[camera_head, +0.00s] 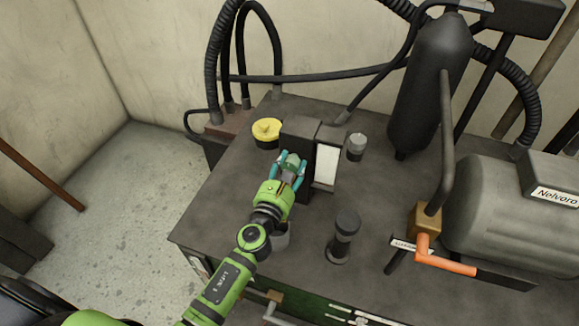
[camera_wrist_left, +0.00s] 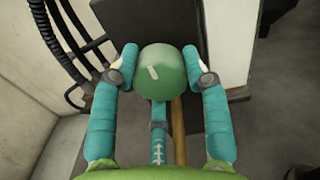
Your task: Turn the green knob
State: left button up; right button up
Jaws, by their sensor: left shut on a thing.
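The green knob (camera_wrist_left: 162,72) is rounded, with a small pale mark on its face. It sits on the front of a dark box (camera_head: 299,131) on top of the machine. In the head view the knob (camera_head: 291,160) shows between the fingers of my left gripper (camera_head: 290,172). My left gripper (camera_wrist_left: 162,75) has teal fingers on both sides of the knob and is shut on it. A third finger shows below the knob in the left wrist view. My right gripper is not in view.
A yellow cap (camera_head: 267,129) is left of the box. A white panel (camera_head: 326,166) and grey cap (camera_head: 356,146) are right of it. A dark post (camera_head: 343,236) stands nearer. An orange-handled valve (camera_head: 445,264), tank (camera_head: 490,208) and black cylinder (camera_head: 431,85) fill the right.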

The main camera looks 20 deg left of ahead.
pick_arm(q)
jog(key=n+b, duration=0.1)
jog(key=n, duration=0.5)
jog(key=shift+f, duration=0.15)
jog(key=n+b, duration=0.1)
jog(key=n, duration=0.4)
jog(key=shift+n, duration=0.4)
jog(key=n, duration=0.5)
jog(key=shift+d, duration=0.1)
jog(key=n, duration=0.5)
jog(key=shift+r+p, duration=0.2)
jog(key=shift+p, duration=0.1)
jog(key=o, duration=1.1)
jog(key=shift+o, duration=0.2)
